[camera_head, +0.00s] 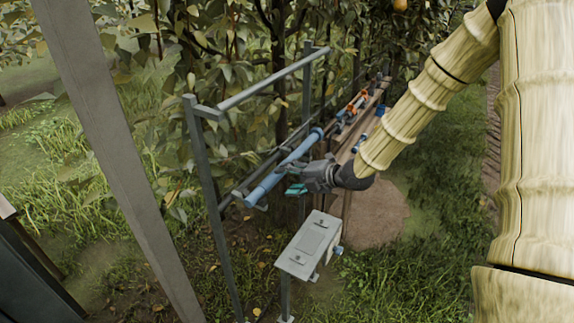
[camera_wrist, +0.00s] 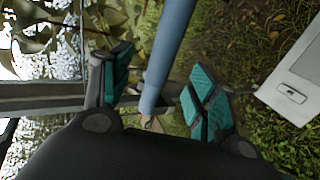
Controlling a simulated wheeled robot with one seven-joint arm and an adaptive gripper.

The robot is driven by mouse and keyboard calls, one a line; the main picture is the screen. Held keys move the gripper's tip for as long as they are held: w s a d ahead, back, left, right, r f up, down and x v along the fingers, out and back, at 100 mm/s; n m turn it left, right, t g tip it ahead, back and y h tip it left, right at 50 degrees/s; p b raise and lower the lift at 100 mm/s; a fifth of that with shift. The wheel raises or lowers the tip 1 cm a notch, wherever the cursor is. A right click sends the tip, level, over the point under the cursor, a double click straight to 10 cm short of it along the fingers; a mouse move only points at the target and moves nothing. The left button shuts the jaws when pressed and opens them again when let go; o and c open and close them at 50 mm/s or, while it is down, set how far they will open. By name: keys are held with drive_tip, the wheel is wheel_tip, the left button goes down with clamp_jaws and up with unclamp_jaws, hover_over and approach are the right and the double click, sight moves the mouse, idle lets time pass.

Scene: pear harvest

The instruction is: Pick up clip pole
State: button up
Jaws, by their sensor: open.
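The clip pole, seen as a long light-blue pole (camera_head: 268,184), lies slanted along a dark metal rack (camera_head: 195,130) in the head view. In the wrist view the blue pole (camera_wrist: 170,45) runs from the top edge down between my fingers, and its lower end shows near the palm. My gripper (camera_head: 296,188) is at the pole's right side in the head view. In the wrist view my gripper (camera_wrist: 163,85) is open, with one teal-padded finger on each side of the pole and visible gaps. Contact cannot be told.
A grey box (camera_head: 310,246) on a post stands just below my gripper; it also shows in the wrist view (camera_wrist: 297,75). A wooden shelf (camera_head: 352,145) with orange and blue tools lies behind. Leafy trees crowd the back. A grey beam (camera_head: 110,150) crosses the left. Grass lies lower right.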

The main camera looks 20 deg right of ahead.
sight(273, 182)
drive_tip(key=shift+x, duration=1.1)
drive_tip(key=shift+s+f+p+x, duration=0.15)
drive_tip(key=shift+p+x, duration=0.2)
drive_tip(key=shift+x, duration=1)
drive_tip(key=shift+s+f+p+x, duration=0.15)
drive_tip(key=shift+p+x, duration=0.15)
drive_tip(key=shift+x, duration=1.1)
drive_tip(key=shift+a, duration=0.1)
drive_tip(key=c, duration=1.2)
drive_tip(key=shift+w, duration=0.1)
